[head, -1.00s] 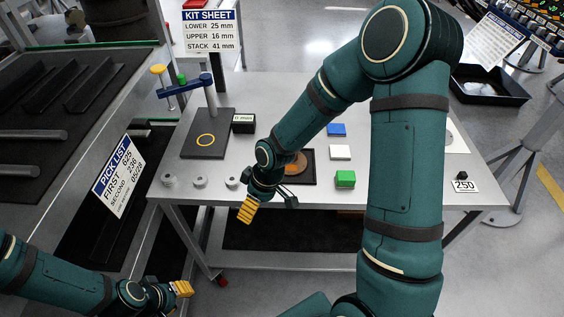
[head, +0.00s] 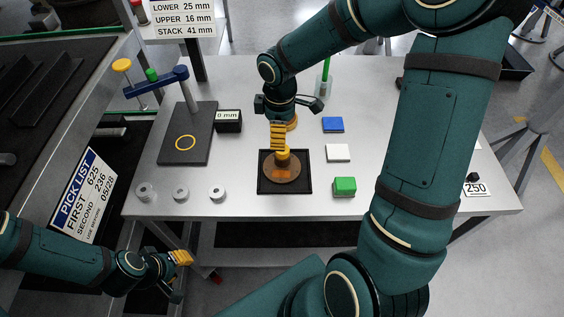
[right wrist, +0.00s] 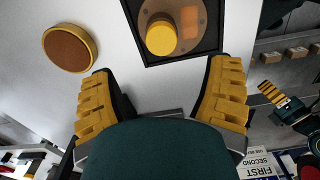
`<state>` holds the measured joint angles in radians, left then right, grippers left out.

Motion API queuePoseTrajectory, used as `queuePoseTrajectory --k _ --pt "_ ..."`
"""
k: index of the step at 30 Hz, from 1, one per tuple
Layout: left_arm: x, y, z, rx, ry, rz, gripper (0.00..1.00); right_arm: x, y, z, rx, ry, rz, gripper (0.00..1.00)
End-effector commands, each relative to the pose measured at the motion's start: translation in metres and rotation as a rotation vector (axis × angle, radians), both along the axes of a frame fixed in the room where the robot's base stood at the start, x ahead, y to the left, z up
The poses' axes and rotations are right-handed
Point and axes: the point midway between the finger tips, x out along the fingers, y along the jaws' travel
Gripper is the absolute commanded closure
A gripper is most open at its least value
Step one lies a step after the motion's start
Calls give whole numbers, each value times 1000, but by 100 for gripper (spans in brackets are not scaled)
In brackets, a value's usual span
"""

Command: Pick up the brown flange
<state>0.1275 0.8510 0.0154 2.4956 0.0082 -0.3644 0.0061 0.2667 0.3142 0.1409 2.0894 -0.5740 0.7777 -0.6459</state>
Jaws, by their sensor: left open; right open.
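A brown disc with a yellow knob (head: 282,178), apparently the brown flange, lies in a black square tray (head: 263,188) on the bench. In the right wrist view the brown flange (right wrist: 187,10) shows at the top, knob towards me. My right gripper (head: 278,145) hangs above the tray's back side in the head view, yellow fingers pointing down. In the right wrist view its fingers (right wrist: 157,98) are wide apart with nothing between them, and the flange lies beyond them. My left gripper (head: 182,258) is open and empty, low in front of the bench.
A second brown disc with a yellow rim (right wrist: 70,48) lies beside the tray. Blue (head: 333,124), white (head: 338,153) and green (head: 344,187) blocks stand to the right. A dark plate with a post (head: 187,140), a small labelled box (head: 229,120) and several grey rings (head: 181,193) are to the left.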

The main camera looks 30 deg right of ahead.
Motion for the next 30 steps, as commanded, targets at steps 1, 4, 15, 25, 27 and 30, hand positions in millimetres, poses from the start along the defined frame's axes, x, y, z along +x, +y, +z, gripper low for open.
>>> queuePoseTrajectory --k 1,4,15,25,27,30 --pt "-1 0 -4 0 2 -1 66 -1 0 -14 1 7 1 22" --pt "-2 0 -8 0 5 -4 66 -1 0 -33 1 5 0 22" --pt "-4 -1 -14 -2 10 -8 66 -1 0 -62 0 2 0 22" --pt "-8 -2 -26 -4 18 -14 66 -6 -1 -104 2 2 0 22" --pt "-8 -2 -27 -5 18 -15 66 -6 -1 -110 2 2 0 22" --pt "-9 -2 -27 -5 19 -16 66 -6 -2 -111 1 1 0 22"
